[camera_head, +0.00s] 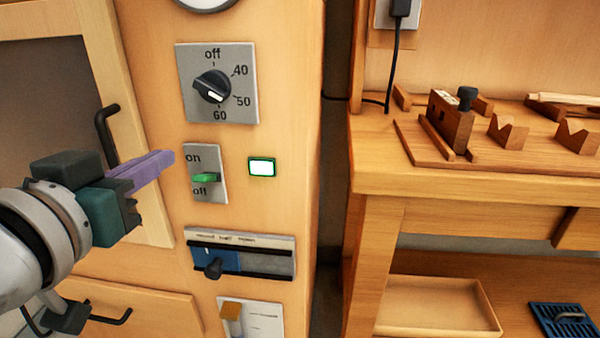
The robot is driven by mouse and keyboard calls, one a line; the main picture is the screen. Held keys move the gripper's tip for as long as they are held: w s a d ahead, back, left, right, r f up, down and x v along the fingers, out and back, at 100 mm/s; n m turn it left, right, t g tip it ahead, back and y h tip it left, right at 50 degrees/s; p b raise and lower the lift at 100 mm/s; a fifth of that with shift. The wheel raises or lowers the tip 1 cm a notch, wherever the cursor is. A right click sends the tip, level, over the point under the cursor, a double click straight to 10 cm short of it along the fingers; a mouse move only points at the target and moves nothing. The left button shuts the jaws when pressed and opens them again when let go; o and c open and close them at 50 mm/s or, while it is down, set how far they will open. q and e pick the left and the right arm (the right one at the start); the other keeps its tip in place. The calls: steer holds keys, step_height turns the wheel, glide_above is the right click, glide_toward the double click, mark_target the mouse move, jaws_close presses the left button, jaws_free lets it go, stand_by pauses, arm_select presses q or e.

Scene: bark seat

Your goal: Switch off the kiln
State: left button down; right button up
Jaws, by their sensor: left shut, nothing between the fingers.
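The kiln is a pale wooden cabinet (290,200) with a column of controls on its front. A grey switch plate (210,161) is marked "on" at the top and "off" at the bottom, with a green lever (205,179) sticking out just above "off". The lamp (262,167) beside it glows white in a green frame. Above is a black dial (212,87) marked off, 40, 50 and 60; its white mark faces down and slightly right. My left gripper (171,158) is shut and empty, its purple fingers just left of the switch plate. My right gripper is out of view.
Below the switch are a slider panel (270,261) with a dark knob (213,268) and another plate (266,322). A door handle (104,135) stands out at left. A workbench (370,170) with wooden blocks is at right, beyond a dark gap.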

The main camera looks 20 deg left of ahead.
mark_target(207, 136)
arm_select(q)
steer(key=shift+w+f, duration=0.1)
steer(key=shift+f, duration=0.05)
steer(key=b+x, duration=0.2)
steer(key=x, duration=0.8)
steer(key=shift+w+f, duration=0.15)
steer(key=shift+s+d+f+b, duration=0.1)
steer(key=shift+s+f+b, duration=0.25)
steer(key=shift+f, duration=0.25)
steer(key=shift+s+d+f+b, duration=0.1)
steer(key=shift+s+f+b, duration=0.25)
steer(key=shift+f, duration=0.2)
steer(key=shift+s+d+f, duration=0.1)
steer(key=shift+s+f, duration=0.25)
steer(key=shift+f, duration=0.1)
